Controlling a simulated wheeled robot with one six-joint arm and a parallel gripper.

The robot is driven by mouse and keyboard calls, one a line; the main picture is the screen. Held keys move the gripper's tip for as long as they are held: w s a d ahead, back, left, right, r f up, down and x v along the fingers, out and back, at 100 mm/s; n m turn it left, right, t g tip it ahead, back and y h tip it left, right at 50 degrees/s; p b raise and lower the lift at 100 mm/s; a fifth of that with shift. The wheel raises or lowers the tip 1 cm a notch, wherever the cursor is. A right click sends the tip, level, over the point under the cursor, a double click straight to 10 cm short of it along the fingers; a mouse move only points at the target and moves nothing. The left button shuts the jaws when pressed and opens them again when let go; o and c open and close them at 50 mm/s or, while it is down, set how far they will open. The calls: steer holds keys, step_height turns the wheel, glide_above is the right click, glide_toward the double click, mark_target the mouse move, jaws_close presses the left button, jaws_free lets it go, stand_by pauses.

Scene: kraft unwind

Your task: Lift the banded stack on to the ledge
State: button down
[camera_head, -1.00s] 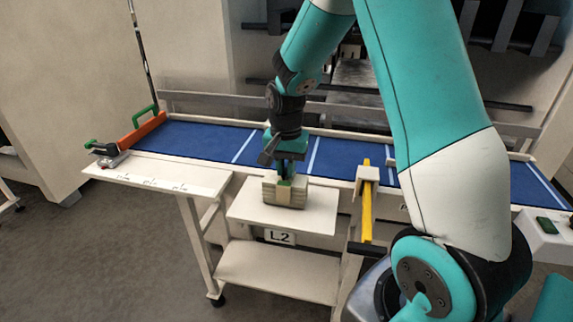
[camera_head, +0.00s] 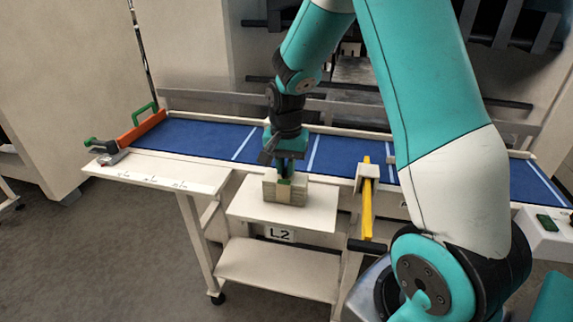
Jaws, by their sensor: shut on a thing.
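The banded stack (camera_head: 293,193) is a small beige block with a pale band around its middle. It sits on or just over the white ledge (camera_head: 313,218), near that ledge's back edge; I cannot tell whether it touches. The ledge stands in front of the blue belt, above a label reading L2. My gripper (camera_head: 286,178) points down and is shut on the stack from above. The fingertips are partly hidden by the stack.
The blue belt (camera_head: 345,155) with white cross lines runs behind the ledge. A yellow bar (camera_head: 367,210) stands close to the ledge's right. A lower white shelf (camera_head: 278,268) is empty. An orange fence with a green handle (camera_head: 146,112) is at the belt's left end.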

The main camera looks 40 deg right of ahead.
steer(key=shift+f, duration=0.1)
steer(key=c, duration=1)
jaws_free()
steer(key=shift+c, duration=0.2)
step_height(320, 180, up, 18)
steer(key=f+b, duration=0.1)
steer(key=b, duration=0.2)
steer(key=s+a+f+n+y+b, duration=0.1)
steer(key=s+a+f+n+y, duration=0.1)
steer(key=s+a+n, duration=0.6)
steer(key=s+a+f+n+y, duration=0.2)
steer(key=s+a+f+n, duration=0.2)
steer(key=s+a+n, duration=0.5)
steer(key=s+a, duration=0.5)
steer(key=shift+f+b, duration=0.35)
